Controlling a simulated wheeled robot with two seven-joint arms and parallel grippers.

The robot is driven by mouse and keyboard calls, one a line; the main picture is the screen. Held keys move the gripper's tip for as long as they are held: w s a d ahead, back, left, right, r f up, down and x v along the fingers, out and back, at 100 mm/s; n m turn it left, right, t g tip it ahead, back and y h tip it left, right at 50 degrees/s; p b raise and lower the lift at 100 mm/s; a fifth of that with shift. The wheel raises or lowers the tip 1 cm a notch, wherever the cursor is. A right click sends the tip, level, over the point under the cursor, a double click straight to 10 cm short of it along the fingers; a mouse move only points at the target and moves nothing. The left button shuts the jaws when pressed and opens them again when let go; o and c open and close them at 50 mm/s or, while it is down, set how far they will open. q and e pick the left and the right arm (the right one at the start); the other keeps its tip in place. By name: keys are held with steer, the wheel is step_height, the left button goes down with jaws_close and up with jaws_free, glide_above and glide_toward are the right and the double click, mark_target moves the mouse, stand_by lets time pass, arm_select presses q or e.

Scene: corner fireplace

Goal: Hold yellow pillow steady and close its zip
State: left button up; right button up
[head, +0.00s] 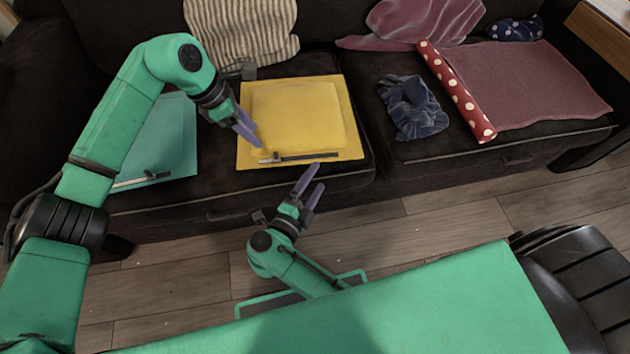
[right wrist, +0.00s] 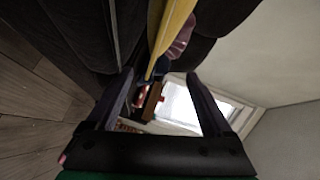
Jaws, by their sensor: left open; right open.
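The yellow pillow (head: 300,110) lies flat on the dark sofa seat. A dark zip (head: 310,157) runs along its front edge, with a small pull near its left end. My left gripper (head: 249,134) is open and empty, at the pillow's left side near the zip's left end; I cannot tell whether it touches. My right gripper (head: 313,174) is open and empty, just in front of the pillow's front edge. In the right wrist view the yellow pillow (right wrist: 173,28) shows edge-on beyond the open fingers, and the zip cannot be made out.
A teal pillow (head: 160,140) with its own zip lies left, partly behind my left arm. A striped cushion (head: 240,28) stands behind. To the right are a crumpled blue cloth (head: 413,105), a red dotted roll (head: 456,90) and a pink cloth (head: 535,85). Wooden floor lies in front.

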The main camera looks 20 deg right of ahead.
mark_target(341, 146)
steer(key=x, duration=1.4)
steer(key=shift+s+d+r, duration=0.1)
steer(key=shift+d, duration=0.3)
